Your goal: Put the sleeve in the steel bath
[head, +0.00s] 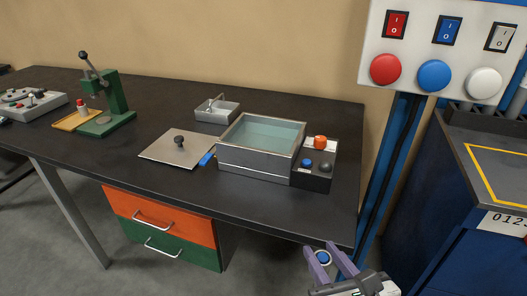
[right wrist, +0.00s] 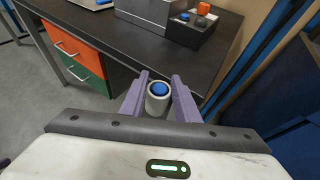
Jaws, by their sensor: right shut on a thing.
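The steel bath (head: 225,160) stands open on the dark bench, filled with clear bluish liquid. Its grey lid (head: 165,151) with a black knob lies flat on the bench to its left. My right gripper (head: 331,262) is in front of the bench's front edge, at the lower right of the head view. It is shut on the sleeve (right wrist: 158,104), a small pale grey cylinder with a blue centre, between its purple fingers. The sleeve also shows in the head view (head: 322,258). The bath's lower corner shows in the right wrist view (right wrist: 150,22). My left gripper is not in view.
A black control box (head: 313,179) with orange and blue knobs adjoins the bath's right side. A small grey tray (head: 222,117) stands behind it. A green press (head: 112,103) is at the left. A post with a switch panel (head: 437,45) and a blue cabinet (head: 445,215) stand at the right.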

